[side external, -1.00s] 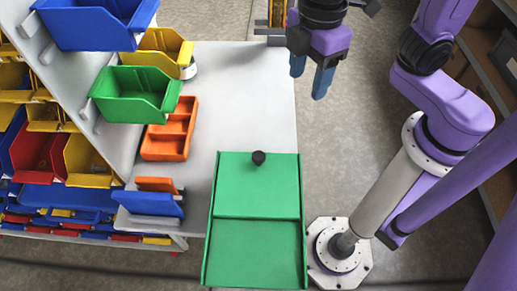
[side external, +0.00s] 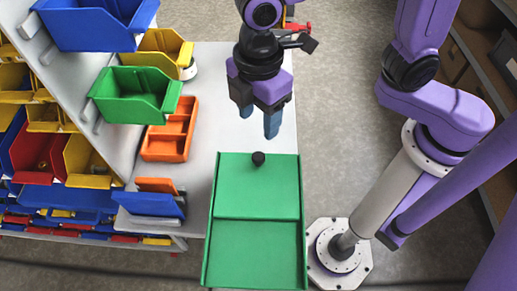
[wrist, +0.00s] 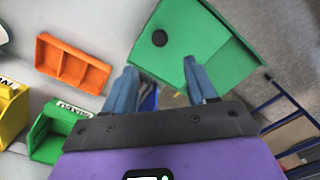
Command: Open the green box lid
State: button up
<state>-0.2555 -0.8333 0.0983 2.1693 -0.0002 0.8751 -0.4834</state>
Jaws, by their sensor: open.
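The green box (side external: 255,255) stands at the front of the white table, in the lower middle of the side external view. Its flat green lid panel (side external: 257,190) bears a black round knob (side external: 258,158) near the far edge. In the wrist view the knob (wrist: 159,38) shows on the green panel (wrist: 185,25), beyond my fingertips. My gripper (side external: 259,125) is open and empty, with blue fingers pointing down. In the picture it is just above the knob and apart from it. The wrist view shows a gap between the two fingers (wrist: 162,80).
An orange divided tray (side external: 170,130) lies on the table left of the box. A green bin (side external: 135,95), a yellow bin (side external: 155,52) and a blue bin (side external: 95,22) hang on the rack at left. The white tabletop (side external: 215,75) between is mostly clear.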

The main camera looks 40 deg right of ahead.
aim_at(258, 156)
notch_tip(258, 156, down, 12)
jog(key=shift+r, duration=0.2)
dwell(0.4)
